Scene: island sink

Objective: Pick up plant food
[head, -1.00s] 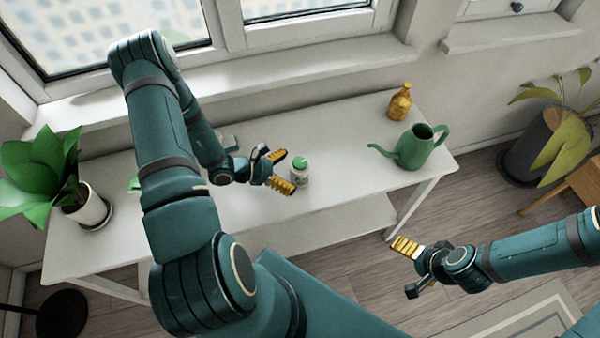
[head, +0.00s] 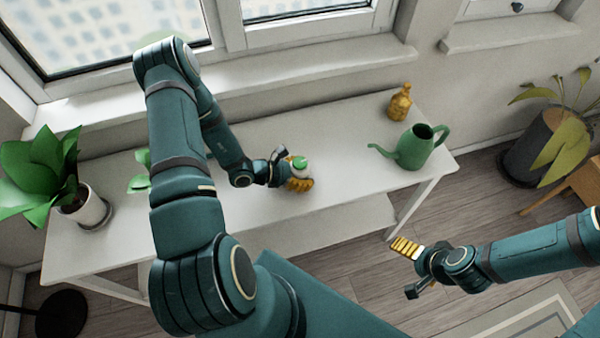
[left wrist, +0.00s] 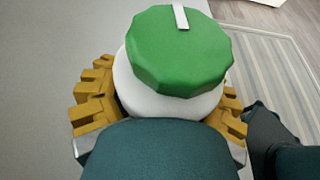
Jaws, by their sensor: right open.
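The plant food is a small white bottle with a green cap (head: 300,163), upright on the white table. In the left wrist view its green cap (left wrist: 178,50) fills the upper middle, with the white body below. My left gripper (head: 293,170) is at the bottle, its yellow-padded fingers on either side of it. The bottle hides the inner finger faces, so I cannot tell whether they press on it. My right gripper (head: 415,268) is open and empty, well off to the right, in front of the table.
A green watering can (head: 412,150) and an amber bottle (head: 400,104) stand at the right end of the table (head: 340,140). A potted plant (head: 90,210) stands at the left end. The table between bottle and watering can is clear.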

